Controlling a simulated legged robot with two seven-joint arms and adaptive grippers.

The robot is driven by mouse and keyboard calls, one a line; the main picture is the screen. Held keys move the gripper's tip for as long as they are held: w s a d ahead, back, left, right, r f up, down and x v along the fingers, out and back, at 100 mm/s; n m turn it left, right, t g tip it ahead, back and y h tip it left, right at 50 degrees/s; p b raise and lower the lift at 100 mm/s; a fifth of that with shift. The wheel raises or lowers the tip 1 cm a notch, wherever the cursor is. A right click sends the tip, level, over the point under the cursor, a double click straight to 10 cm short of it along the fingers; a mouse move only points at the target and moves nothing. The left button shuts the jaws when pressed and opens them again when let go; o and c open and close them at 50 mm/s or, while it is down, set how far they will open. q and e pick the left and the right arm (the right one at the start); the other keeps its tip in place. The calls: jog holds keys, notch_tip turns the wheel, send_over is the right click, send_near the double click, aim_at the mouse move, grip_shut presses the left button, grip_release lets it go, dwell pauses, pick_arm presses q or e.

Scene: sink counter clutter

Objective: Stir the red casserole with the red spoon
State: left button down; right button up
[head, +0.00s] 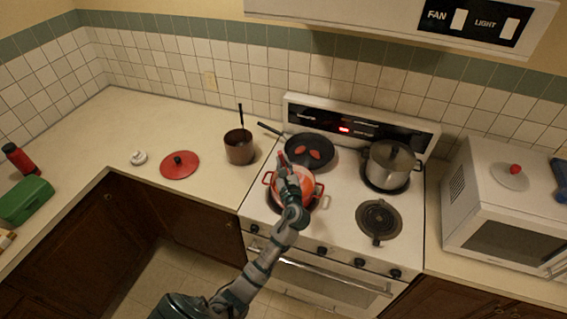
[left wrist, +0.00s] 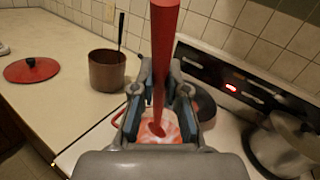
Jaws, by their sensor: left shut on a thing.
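The red casserole (head: 313,188) stands on the front left burner of the stove, lid off. Its reddish contents with pale streaks show in the left wrist view (left wrist: 172,128). My left gripper (head: 286,174) is over the casserole, shut on the red spoon (head: 282,159). In the left wrist view, the spoon (left wrist: 164,55) runs between the fingers (left wrist: 158,100), its lower end inside the casserole's outline. I cannot tell how deep that end is. My arm hides part of the casserole in the head view. My right gripper is not in view.
A black pan (head: 311,146) with red pieces sits behind the casserole, and a steel pot (head: 388,168) stands back right. A brown pot (head: 239,149) and red lid (head: 178,166) are on the left counter. A microwave (head: 500,205) is right.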

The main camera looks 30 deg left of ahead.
pick_arm(q)
jog(key=shift+r, duration=2.55)
jog(key=shift+f, duration=0.15)
